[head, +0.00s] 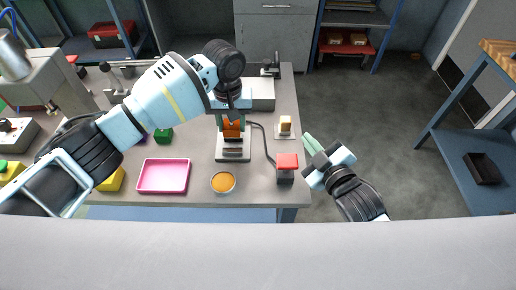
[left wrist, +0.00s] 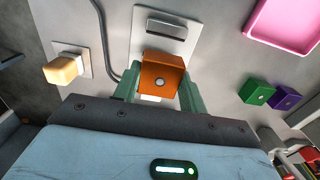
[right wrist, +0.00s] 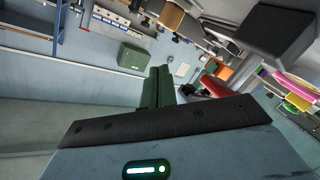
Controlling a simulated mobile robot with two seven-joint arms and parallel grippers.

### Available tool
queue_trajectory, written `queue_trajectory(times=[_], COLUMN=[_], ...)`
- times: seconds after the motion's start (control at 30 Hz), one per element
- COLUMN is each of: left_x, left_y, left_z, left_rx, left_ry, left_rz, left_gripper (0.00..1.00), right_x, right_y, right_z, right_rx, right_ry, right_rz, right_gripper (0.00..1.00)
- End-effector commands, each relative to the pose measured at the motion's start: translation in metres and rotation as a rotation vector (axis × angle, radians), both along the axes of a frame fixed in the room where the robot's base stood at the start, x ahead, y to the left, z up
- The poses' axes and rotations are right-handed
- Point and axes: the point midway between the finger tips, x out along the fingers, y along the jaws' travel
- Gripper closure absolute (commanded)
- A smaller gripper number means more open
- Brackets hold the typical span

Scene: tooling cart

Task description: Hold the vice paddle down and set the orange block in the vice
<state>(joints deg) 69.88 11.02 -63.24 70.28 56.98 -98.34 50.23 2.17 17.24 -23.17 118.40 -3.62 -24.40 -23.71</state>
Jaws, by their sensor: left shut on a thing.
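The orange block (head: 232,129) is between the fingers of my left gripper (head: 231,122), which is shut on it above the vice (head: 233,155). In the left wrist view the block (left wrist: 163,73) sits between the green fingertips, with the vice's pale plate and slot (left wrist: 168,28) beyond it. I cannot tell whether the block touches the vice. The red-topped paddle (head: 287,161) stands right of the vice, joined by a cable. My right gripper (head: 309,145) is to the right of the paddle, apart from it, past the table edge. Its fingers (right wrist: 158,88) are together and empty.
A cream block on a white plate (head: 285,126) stands behind the paddle. Open floor lies right of the table.

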Motion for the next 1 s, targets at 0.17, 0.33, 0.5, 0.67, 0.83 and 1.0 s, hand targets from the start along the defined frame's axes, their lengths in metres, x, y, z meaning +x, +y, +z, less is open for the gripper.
queue_trajectory(times=[0.17,0.33,0.5,0.67,0.83,1.0], left_x=[0.0,0.0,0.0,0.0,0.0,0.0], left_y=[0.0,0.0,0.0,0.0,0.0,0.0], left_z=[0.001,0.001,0.001,0.001,0.001,0.001], left_rx=[0.0,-0.001,0.0,0.0,-0.001,0.0], left_ry=[-0.001,-0.001,-0.001,-0.001,-0.001,-0.001], left_rz=[0.0,0.0,0.0,0.0,0.0,0.0], left_gripper=[0.81,0.81,0.81,0.81,0.81,0.81], right_x=[0.03,0.048,0.059,0.062,0.06,0.054], right_y=[0.024,0.047,0.074,0.098,0.115,0.122], right_z=[0.053,0.09,0.109,0.119,0.127,0.135], right_rx=[-0.074,-0.134,-0.167,-0.215,-0.301,-0.413], right_ry=[-0.096,-0.126,-0.057,0.042,0.152,0.266], right_rz=[0.077,0.151,0.242,0.333,0.42,0.491], right_gripper=[1.0,1.0,1.0,1.0,1.0,1.0])
